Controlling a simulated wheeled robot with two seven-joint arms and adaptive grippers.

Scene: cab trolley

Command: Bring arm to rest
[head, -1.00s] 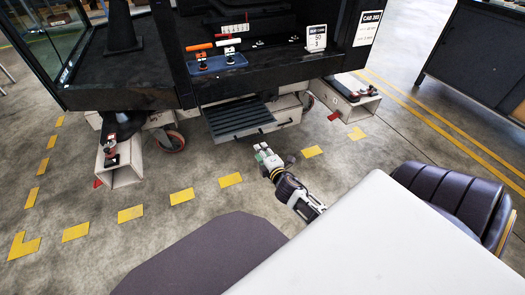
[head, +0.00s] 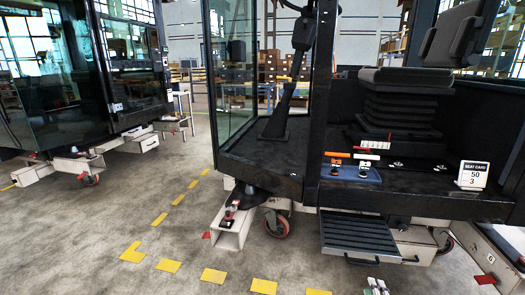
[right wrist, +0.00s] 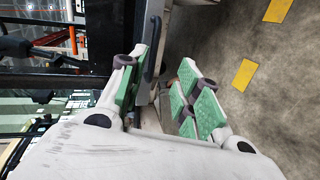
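My right gripper (right wrist: 163,88) fills the middle of the right wrist view. Its green-padded fingers are spread apart with nothing between them. In the head view only the tips of this gripper (head: 376,287) show at the bottom edge, just in front of the grey ribbed step (head: 361,236) under the cab. A gap between gripper and step cannot be judged. My left gripper is in neither view.
The black cab (head: 310,190) stands on a white trolley frame with a caster (head: 277,224). Yellow floor dashes (head: 213,276) run in front. Another cab (head: 130,75) stands left; open floor lies between.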

